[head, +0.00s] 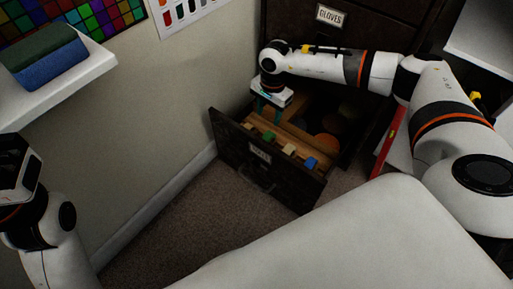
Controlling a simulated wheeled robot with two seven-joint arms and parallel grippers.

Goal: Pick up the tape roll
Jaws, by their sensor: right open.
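An open dark drawer (232,153) holds several items. Near its back right lie round, flat orange-brown shapes (327,141), partly in shadow; I cannot tell for sure whether one of them is the tape roll. My right gripper (267,110) points down over the left part of the drawer, its teal fingers apart and nothing seen between them. It is to the left of the round shapes. My left arm shows at the left edge, but its fingers are out of the picture.
Small coloured blocks, one of them blue (310,163), sit along the drawer's front. The cabinet bears a GLOVES label (330,16). A white shelf (85,68) at upper left carries a green and blue block (50,62). A red upright thing (388,143) stands right of the drawer.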

